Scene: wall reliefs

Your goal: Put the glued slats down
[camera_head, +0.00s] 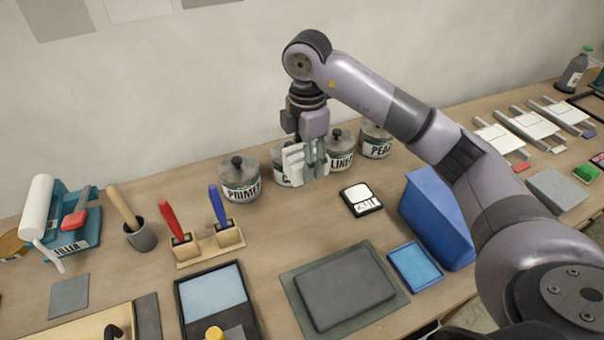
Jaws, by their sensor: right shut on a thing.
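The glued slats (293,165) are a small white stack of strips in my right gripper (313,172), in the head view. The gripper points down and its fingers are shut on the slats. It holds them in front of the row of jars near the wall, partly covering one jar. I cannot tell how far the slats are above the table (290,228). My left gripper is not in view.
A small scale (361,199), a dark slab on a mat (345,287), a blue tray (415,266) and a blue bin (437,222) lie nearer. Brushes in stands (184,249) are left.

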